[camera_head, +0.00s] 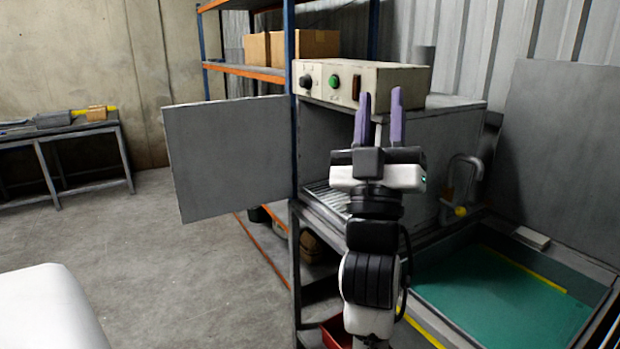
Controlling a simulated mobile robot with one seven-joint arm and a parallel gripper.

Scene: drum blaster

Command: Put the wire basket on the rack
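My gripper (380,103) points up and away in the middle right of the view, with its two purple fingers apart and nothing seen between them. It is in front of the grey blasting cabinet (455,112), whose door stands open to the left. A slatted metal grate (325,197) shows at the cabinet's opening, partly hidden by my arm; I cannot tell if this is the rack. A tall shelving unit (291,150) with blue posts and orange beams stands behind the door. I cannot make out a wire basket.
The open door (228,155) juts left from the cabinet. A control box (400,80) sits on top. A workbench (75,160) stands far left.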

